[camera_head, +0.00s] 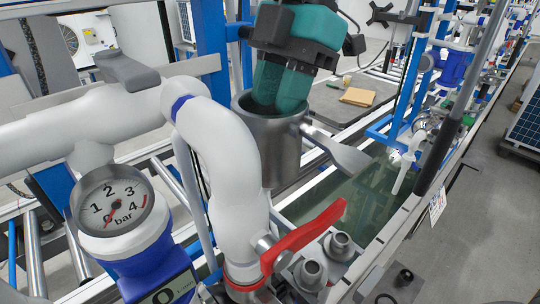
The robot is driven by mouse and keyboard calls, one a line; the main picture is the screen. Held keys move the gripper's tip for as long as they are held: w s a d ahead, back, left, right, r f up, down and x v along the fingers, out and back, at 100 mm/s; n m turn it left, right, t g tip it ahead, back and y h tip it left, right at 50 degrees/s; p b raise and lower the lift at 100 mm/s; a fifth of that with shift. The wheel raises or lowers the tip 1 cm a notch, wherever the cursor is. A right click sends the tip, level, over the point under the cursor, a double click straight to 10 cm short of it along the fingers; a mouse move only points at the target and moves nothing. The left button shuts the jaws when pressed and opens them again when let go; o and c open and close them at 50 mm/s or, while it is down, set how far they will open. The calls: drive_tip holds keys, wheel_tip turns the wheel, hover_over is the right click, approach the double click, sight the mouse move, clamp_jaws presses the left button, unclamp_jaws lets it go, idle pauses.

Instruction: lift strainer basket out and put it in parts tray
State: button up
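A flat grey metal piece (338,152) sticks out to the right of the cylinder. No parts tray can be clearly identified.
A thick white pipe (228,160) bends close in front of the cylinder, with a red lever (302,238) below. A pressure gauge (115,205) is at left. A dark surface (375,120) behind holds a brown folded sheet (358,97). A water-filled tank (355,210) lies to the right.

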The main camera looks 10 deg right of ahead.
sight(272, 119)
drive_tip(key=shift+x, duration=1.45)
drive_tip(key=c, duration=0.5)
drive_tip(key=shift+o, duration=0.2)
wheel_tip(272, 119, up, 18)
drive_tip(key=p, duration=1.1)
